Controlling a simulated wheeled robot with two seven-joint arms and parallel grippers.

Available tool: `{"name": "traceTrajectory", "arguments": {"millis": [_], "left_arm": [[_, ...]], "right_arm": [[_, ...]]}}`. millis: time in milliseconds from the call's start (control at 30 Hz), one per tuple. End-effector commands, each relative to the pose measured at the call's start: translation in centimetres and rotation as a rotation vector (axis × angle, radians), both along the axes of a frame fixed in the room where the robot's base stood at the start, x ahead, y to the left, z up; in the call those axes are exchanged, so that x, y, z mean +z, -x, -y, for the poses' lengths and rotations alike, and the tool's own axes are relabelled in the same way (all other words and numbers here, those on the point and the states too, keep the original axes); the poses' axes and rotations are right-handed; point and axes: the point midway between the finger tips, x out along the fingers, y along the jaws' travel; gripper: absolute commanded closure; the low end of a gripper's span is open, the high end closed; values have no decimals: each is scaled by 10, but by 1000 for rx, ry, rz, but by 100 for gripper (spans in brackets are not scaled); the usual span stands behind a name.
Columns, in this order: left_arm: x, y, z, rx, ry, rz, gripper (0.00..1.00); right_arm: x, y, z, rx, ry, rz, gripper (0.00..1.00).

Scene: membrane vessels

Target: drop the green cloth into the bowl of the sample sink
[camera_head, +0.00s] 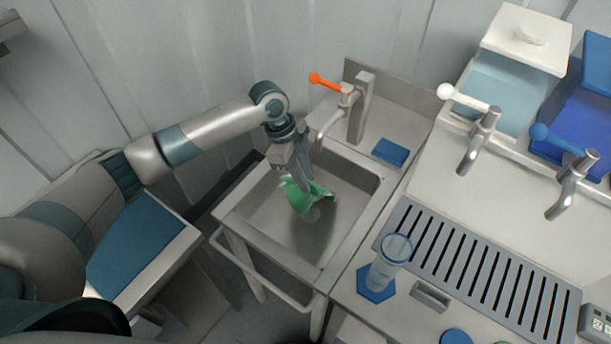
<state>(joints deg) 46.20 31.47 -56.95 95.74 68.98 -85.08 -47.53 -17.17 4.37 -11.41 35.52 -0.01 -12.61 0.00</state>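The green cloth (300,196) hangs at the fingers of my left gripper (304,184), over the bowl of the sample sink. The gripper points down and looks shut on the cloth, though the fingertips are partly covered by it. The sample sink (262,227) is a grey metal basin with a drain partly hidden under the cloth. I cannot tell whether the cloth touches the bowl floor. My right gripper is not in view.
A tap with an orange lever (328,83) stands behind the bowl, close to my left wrist. A blue sponge (390,152) lies on the sink's right ledge. A clear cylinder (388,262) and slotted drain grate (480,275) are on the right counter.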

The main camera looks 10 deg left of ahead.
Motion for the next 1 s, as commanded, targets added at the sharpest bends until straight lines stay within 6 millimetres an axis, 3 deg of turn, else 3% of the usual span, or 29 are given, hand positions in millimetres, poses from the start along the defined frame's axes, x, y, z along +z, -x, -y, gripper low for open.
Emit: {"name": "traceTrajectory", "arguments": {"millis": [200, 300, 533, 633, 1000], "left_arm": [[0, 0, 0, 0, 0, 0, 73], [0, 0, 0, 0, 0, 0, 51], [0, 0, 0, 0, 0, 0, 49], [0, 0, 0, 0, 0, 0, 25], [2, 0, 0, 0, -4, 1, 25]], "right_arm": [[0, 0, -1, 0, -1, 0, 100], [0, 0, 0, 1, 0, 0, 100], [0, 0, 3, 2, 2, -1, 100], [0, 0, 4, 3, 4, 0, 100], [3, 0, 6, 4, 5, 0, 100]]}}
